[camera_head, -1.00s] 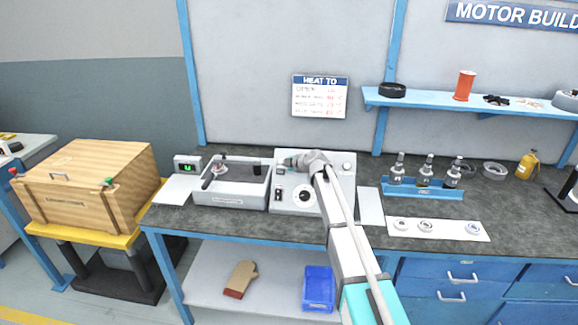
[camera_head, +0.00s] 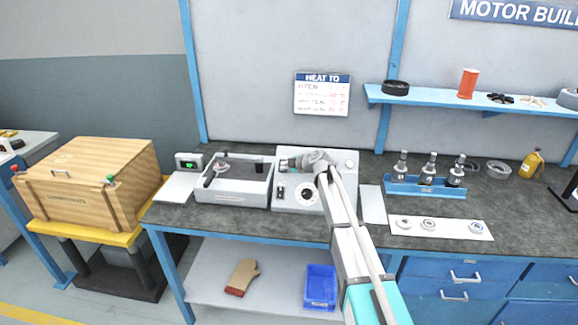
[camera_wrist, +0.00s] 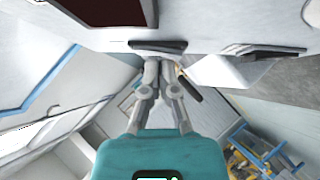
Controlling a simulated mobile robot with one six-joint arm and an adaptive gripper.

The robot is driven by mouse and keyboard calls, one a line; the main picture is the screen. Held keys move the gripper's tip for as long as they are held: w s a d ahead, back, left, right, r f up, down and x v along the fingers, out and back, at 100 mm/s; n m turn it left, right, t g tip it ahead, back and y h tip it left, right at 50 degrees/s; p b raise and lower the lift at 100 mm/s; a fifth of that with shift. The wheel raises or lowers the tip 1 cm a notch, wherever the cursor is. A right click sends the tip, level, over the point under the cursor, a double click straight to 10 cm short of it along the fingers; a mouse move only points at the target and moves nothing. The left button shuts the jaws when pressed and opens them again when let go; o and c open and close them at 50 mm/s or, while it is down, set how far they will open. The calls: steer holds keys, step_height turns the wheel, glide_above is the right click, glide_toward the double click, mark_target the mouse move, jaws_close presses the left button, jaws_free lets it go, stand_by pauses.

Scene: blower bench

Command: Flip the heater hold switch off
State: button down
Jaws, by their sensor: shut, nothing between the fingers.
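The white control box (camera_head: 323,203) stands on the bench with a round dial (camera_head: 306,194) and a small dark switch (camera_head: 281,192) at its lower left. I cannot read its labels, so I cannot tell whether this is the heater hold switch or which way it is set. My gripper (camera_head: 288,164) is over the box's upper left, above that switch. In the wrist view my gripper (camera_wrist: 158,62) is shut and empty, its fingertips close below a dark elongated part (camera_wrist: 158,46) on a pale surface. Contact cannot be told. My wrist hides part of the box's face.
A wooden crate (camera_head: 90,185) is at far left. The bench front is mostly clear.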

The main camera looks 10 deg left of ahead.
steer(key=shift+s+f, duration=0.1)
stand_by(0.3)
steer(key=shift+s, duration=0.1)
steer(key=shift+s+r+p, duration=0.5)
steer(key=shift+r+p, duration=0.3)
steer(key=shift+r, duration=0.05)
steer(key=a+r+p+v, duration=0.1)
steer(key=p+v, duration=0.6)
steer(key=v, duration=0.4)
steer(key=shift+r, duration=0.5)
steer(key=shift+w+d, duration=0.1)
steer(key=shift+d, duration=0.05)
steer(key=s+d+f+m+g+h, duration=0.2)
steer(key=s+d+m, duration=0.5)
steer(key=s, duration=0.4)
steer(key=s+d+f+m+g+h, duration=0.3)
steer(key=s+d+m, duration=0.5)
steer(key=s, duration=0.3)
steer(key=s+d+f+m+g+h, duration=0.2)
steer(key=s+d+f+m+h, duration=0.3)
steer(key=s+d+m, duration=0.2)
steer(key=s+d, duration=0.2)
steer(key=s, duration=0.2)
steer(key=shift+d, duration=0.2)
